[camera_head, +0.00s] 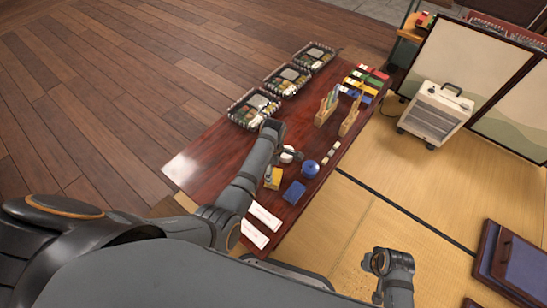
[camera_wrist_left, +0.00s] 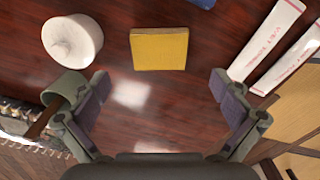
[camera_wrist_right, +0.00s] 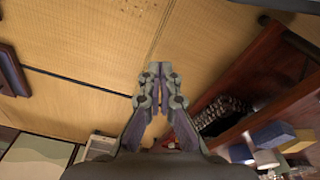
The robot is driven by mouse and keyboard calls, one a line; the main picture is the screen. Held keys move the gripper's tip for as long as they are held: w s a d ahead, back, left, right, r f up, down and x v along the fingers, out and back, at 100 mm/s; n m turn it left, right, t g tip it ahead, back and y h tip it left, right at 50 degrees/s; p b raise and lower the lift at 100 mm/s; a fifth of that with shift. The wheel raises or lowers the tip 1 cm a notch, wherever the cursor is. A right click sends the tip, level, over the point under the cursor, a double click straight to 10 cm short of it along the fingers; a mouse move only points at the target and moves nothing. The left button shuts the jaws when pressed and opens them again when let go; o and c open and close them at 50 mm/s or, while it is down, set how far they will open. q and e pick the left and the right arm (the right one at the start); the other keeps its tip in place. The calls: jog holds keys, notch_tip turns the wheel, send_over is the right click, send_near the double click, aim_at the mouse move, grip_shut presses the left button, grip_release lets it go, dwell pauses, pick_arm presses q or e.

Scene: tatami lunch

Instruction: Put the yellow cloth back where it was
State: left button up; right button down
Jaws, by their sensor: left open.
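The yellow cloth (camera_head: 274,182) is a small folded square flat on the dark red table (camera_head: 215,155), between the left arm and a blue folded cloth (camera_head: 293,192). In the left wrist view the yellow cloth (camera_wrist_left: 159,49) lies just ahead of the fingertips, apart from them. My left gripper (camera_wrist_left: 160,83) is open and empty above the table; my arm mostly hides it in the head view. My right gripper (camera_wrist_right: 159,72) is shut and empty over the tatami, away from the table.
A white round piece (camera_wrist_left: 72,40) stands beside the yellow cloth. Two paper-wrapped packets (camera_wrist_left: 272,40) lie on its other side. A blue round pot (camera_head: 309,168) sits near the blue cloth. A heater (camera_head: 436,112) stands on the tatami.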

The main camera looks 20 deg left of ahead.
pick_arm(q)
notch_tip(320, 180, up, 6)
jog(key=shift+f+p, duration=0.1)
jog(key=shift+p, duration=0.75)
pick_arm(e)
notch_tip(320, 180, down, 7)
jog(key=s+d, duration=0.1)
jog(key=shift+s+d+r, duration=0.15)
jog(key=shift+s+d, duration=0.2)
